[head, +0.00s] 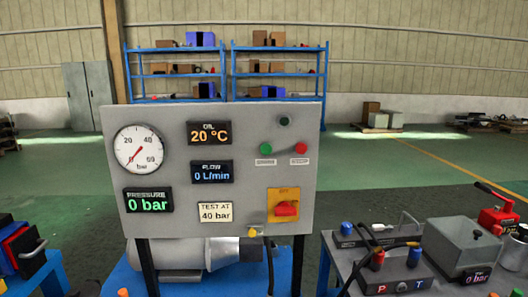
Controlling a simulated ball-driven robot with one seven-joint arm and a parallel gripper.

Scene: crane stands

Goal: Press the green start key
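The green start key (266,149) is a round button on the right half of a grey control panel (240,215). A red button (301,149) sits just to its right, and a small label is under each. A dark, unlit round lamp (285,121) is above them. My gripper is not in view.
The panel has a round gauge (138,149), displays reading 20 °C, 0 L/min and 0 bar, and a red switch (287,209) on a yellow plate. A motor (190,254) is below. A bench with hoses and a grey box (462,245) is at right.

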